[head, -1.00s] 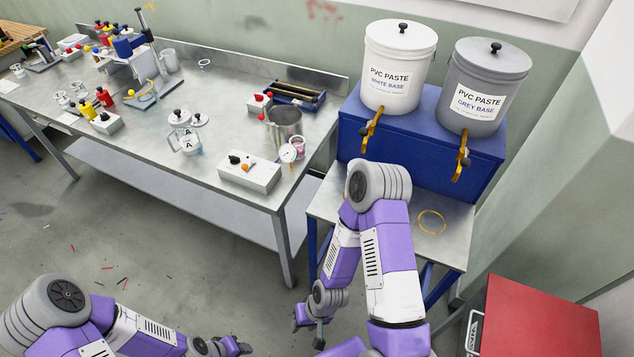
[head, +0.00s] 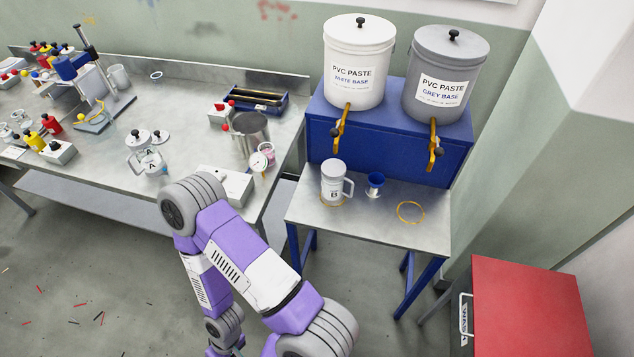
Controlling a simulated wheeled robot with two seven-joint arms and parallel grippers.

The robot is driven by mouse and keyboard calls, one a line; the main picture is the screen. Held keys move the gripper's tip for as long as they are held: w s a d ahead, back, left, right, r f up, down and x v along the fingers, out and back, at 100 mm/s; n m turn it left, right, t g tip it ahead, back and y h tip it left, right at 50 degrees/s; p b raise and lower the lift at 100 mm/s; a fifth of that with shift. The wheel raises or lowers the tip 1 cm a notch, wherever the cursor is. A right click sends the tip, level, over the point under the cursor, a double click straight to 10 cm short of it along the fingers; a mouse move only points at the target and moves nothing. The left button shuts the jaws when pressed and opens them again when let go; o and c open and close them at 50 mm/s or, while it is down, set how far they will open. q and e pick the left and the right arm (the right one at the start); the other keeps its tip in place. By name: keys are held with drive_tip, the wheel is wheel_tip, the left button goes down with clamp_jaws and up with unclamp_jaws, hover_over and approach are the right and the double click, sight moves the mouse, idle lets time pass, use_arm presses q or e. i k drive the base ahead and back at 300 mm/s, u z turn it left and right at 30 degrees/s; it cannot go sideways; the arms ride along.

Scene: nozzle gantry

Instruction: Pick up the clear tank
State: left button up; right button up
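No tank is labelled as clear. Two small pale canisters that look see-through stand at the far left of the steel bench, one (head: 8,132) at the picture's edge and one (head: 22,119) behind it. I cannot tell whether either is the clear tank. A yellow bottle (head: 34,140) and a red bottle (head: 52,122) stand beside them. A jug marked A (head: 150,163) stands further right on the bench. My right arm crosses the lower middle, well to the right of the canisters; its fingers are below the picture. My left gripper is out of view.
The steel bench (head: 100,178) also bears a metal pot (head: 249,132) and a white switch box (head: 232,186). A red cabinet (head: 525,310) stands right. Floor at lower left is clear except for scraps.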

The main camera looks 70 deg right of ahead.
sight(333, 169)
drive_tip(key=i, duration=0.95)
drive_tip(key=z, duration=2.1)
